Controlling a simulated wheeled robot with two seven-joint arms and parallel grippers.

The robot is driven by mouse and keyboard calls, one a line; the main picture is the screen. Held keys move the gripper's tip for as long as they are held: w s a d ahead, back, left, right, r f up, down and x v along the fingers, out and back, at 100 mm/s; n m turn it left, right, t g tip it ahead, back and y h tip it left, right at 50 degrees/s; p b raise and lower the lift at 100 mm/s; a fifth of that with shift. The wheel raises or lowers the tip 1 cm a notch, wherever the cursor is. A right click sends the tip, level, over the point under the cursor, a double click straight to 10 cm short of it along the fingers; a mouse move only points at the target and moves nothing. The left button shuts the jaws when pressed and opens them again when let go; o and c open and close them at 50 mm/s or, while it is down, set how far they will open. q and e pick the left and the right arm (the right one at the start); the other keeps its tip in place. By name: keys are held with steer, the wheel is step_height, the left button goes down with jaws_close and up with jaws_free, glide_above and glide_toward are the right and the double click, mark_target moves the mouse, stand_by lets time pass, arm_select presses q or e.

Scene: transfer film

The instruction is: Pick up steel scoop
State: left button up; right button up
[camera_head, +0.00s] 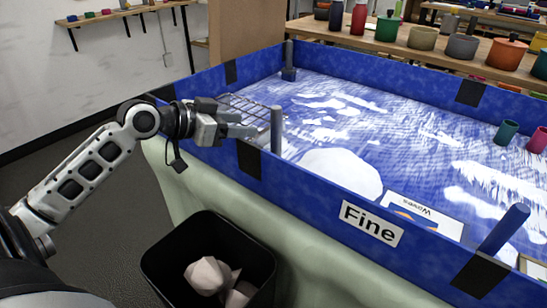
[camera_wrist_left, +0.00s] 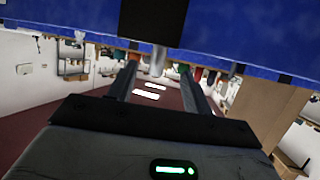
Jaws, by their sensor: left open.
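I cannot make out a steel scoop for certain in either view. My left gripper (camera_head: 245,130) is at the left end of the blue-walled tray, beside a grey post (camera_head: 277,128) and a wire rack (camera_head: 262,108). In the left wrist view its two fingers (camera_wrist_left: 158,72) stand apart, with no object clearly held. A short grey cylinder (camera_wrist_left: 158,60) shows between or beyond the fingertips; I cannot tell what it is. My right gripper is not in view.
The blue tray wall (camera_head: 300,193) carries a "Fine" label (camera_head: 372,223). Inside lie white patches and a card (camera_head: 425,214); green (camera_head: 506,132) and red (camera_head: 538,139) cups stand at right. A black bin (camera_head: 165,262) is below. Pots (camera_head: 422,38) line the back table.

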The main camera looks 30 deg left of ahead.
mark_target(281, 126)
arm_select(q)
steer(key=shift+x, duration=6.25)
steer(key=shift+r, duration=0.15)
jaws_close()
